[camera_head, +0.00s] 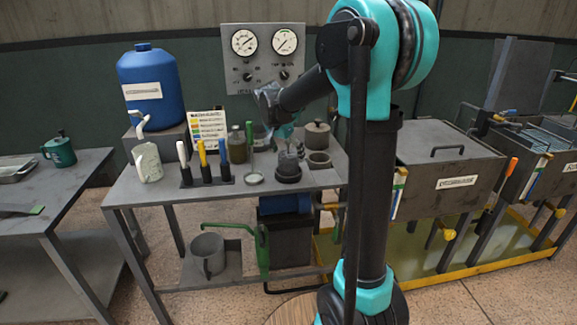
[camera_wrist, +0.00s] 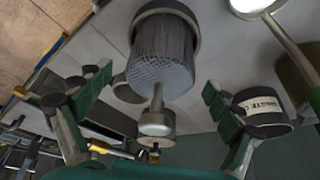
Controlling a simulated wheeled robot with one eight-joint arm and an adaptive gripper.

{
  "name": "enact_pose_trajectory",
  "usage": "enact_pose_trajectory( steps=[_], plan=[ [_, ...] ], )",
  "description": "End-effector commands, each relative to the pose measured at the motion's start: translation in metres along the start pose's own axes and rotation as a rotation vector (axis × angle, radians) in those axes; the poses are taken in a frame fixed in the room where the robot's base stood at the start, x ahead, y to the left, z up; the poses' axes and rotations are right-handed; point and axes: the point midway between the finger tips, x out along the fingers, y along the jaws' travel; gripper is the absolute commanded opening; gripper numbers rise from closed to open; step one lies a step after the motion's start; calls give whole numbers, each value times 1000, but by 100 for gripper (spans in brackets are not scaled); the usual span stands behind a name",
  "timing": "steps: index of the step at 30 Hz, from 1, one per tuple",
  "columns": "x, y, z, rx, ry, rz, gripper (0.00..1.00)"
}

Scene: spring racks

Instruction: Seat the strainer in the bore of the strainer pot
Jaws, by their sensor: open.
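The strainer (camera_head: 288,157) is a grey mesh basket standing up out of the dark strainer pot (camera_head: 288,175) on the middle table. In the wrist view the mesh basket (camera_wrist: 163,58) rises from inside the dark pot rim (camera_wrist: 166,6). A thin stem with a grey knob (camera_wrist: 155,123) sticks out of the basket towards my gripper. My gripper (camera_head: 286,131) is above the strainer. In the wrist view my gripper (camera_wrist: 157,82) has its green-padded fingers wide apart, one on each side of the stem, touching nothing. How deep the basket sits is hidden.
A lidded pot (camera_head: 317,135) and a small open pot (camera_head: 320,160) stand to the right. A gauge panel (camera_head: 263,57) is behind. The table's front left is clear.

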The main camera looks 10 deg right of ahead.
Motion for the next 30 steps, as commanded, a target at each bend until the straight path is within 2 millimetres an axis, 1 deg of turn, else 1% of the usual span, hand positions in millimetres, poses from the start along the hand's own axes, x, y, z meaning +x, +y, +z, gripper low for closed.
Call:
enact_pose_trajectory(
  steps=[1, 4, 11, 14, 26, 27, 30],
  plan=[
    [6, 0, 0, 0, 0, 0, 92],
    [13, 0, 0, 0, 0, 0, 92],
    [14, 0, 0, -1, 0, 0, 92],
    [14, 0, 0, 0, 0, 0, 82],
    [14, 0, 0, 0, 0, 0, 33],
    [14, 0, 0, 0, 1, 0, 31],
    [14, 0, 0, 0, 1, 0, 31]
  ],
)
